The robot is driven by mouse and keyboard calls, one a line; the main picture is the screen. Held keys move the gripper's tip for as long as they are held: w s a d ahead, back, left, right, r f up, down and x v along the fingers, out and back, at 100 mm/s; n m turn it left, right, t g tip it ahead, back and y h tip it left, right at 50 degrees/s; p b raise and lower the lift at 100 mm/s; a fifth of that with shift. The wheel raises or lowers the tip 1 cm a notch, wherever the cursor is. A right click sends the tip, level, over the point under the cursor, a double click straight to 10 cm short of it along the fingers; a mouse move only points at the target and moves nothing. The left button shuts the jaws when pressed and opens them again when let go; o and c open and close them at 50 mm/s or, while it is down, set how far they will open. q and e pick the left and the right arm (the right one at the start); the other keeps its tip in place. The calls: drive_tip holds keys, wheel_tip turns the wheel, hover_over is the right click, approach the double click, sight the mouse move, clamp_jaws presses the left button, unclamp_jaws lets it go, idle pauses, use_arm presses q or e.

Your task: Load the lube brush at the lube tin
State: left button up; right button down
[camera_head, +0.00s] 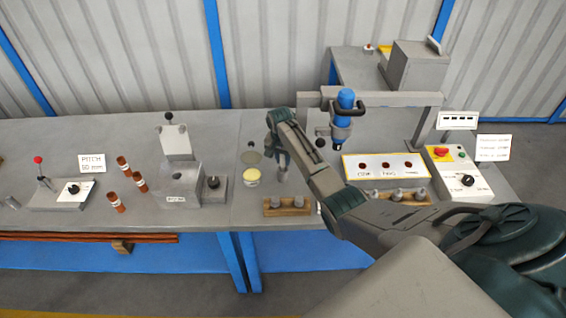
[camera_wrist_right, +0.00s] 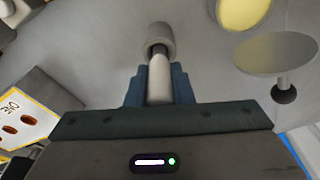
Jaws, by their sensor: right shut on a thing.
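My right gripper (camera_head: 280,150) reaches in over the bench and is shut on the lube brush. In the right wrist view the brush (camera_wrist_right: 159,78) has a pale handle between the blue-grey jaws (camera_wrist_right: 160,88) and a thicker grey cylindrical end pointing away from them. In the head view the brush end (camera_head: 283,172) hangs below the jaws, to the right of the lube tin (camera_head: 252,177), apart from it. The tin shows a round yellow top, also partly visible in the wrist view (camera_wrist_right: 243,12). A grey disc with a dark knob (camera_wrist_right: 262,54) lies beside it. My left gripper is out of view.
A wooden rack (camera_head: 287,207) with grey pegs stands in front of the brush. A grey fixture block (camera_head: 180,184) and several red-brown tubes (camera_head: 123,163) are to the left.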

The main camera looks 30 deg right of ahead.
wheel_tip(320, 180, up, 7)
drive_tip(key=shift+f+b, duration=0.15)
drive_tip(key=shift+b, duration=0.75)
drive_tip(key=shift+w+a+r+p, duration=0.1)
drive_tip(key=shift+a+r+p, duration=0.1)
drive_tip(key=shift+r, duration=0.3)
drive_tip(key=shift+w+a+r+p, duration=0.1)
drive_tip(key=shift+a+r+p, duration=0.1)
drive_tip(key=shift+r, duration=0.25)
drive_tip(key=w+a+t+y+p, duration=0.2)
drive_tip(key=w+a+t+p, duration=0.1)
drive_tip(key=a+p, duration=0.45)
drive_tip(key=shift+t, duration=0.3)
wheel_tip(320, 180, down, 7)
drive_tip(key=b, duration=0.7)
drive_tip(key=shift+w+a+r, duration=0.1)
drive_tip(key=shift+w+a, duration=0.05)
drive_tip(key=shift+f, duration=0.6)
idle(0.7)
drive_tip(key=shift+p, duration=0.3)
